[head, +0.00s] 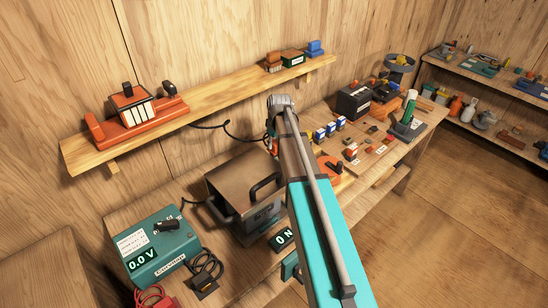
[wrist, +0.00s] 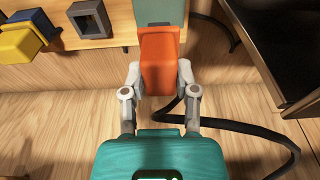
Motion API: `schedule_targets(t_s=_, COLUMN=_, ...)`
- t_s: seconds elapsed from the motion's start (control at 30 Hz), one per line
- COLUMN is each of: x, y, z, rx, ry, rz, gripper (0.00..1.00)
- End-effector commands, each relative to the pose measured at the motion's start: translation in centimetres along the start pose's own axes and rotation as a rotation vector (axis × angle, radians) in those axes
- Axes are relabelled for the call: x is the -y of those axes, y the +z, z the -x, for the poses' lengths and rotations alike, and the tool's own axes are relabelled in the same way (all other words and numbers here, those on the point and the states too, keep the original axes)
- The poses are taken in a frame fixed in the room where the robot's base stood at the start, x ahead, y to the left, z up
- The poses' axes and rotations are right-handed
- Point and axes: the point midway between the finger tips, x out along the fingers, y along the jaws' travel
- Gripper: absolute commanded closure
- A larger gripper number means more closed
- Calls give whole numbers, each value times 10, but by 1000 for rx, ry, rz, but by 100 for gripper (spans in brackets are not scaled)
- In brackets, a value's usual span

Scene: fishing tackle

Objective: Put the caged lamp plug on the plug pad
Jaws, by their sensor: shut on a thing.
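My gripper (wrist: 159,80) is shut on an orange block-like piece (wrist: 159,58), with a finger on each side of it. A grey-green part shows beyond its far end. It may be the caged lamp plug, but no cage or pins show. In the head view my gripper (head: 270,140) is mostly hidden behind my own arm, above the back of the bench, with a bit of orange by it. A black cable (wrist: 262,132) runs from near the held piece to the right. I cannot tell which thing is the plug pad.
A teal meter box (head: 160,246) reading 0.0 V and a brown box with black handles (head: 243,190) stand at the near end of the bench. A wall shelf (head: 205,99) runs above. Small blocks and labelled red patches (head: 372,149) crowd the bench's far part.

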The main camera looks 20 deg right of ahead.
Motion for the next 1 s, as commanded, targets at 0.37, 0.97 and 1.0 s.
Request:
schedule_targets(t_s=0.37, x=0, y=2, z=-10, rx=0, ry=0, rz=0, gripper=100)
schedule_targets(t_s=0.97, x=0, y=5, z=-36, rx=0, ry=0, rz=0, gripper=100)
schedule_targets(t_s=1.0, x=0, y=6, z=-39, rx=0, ry=0, rz=0, gripper=100)
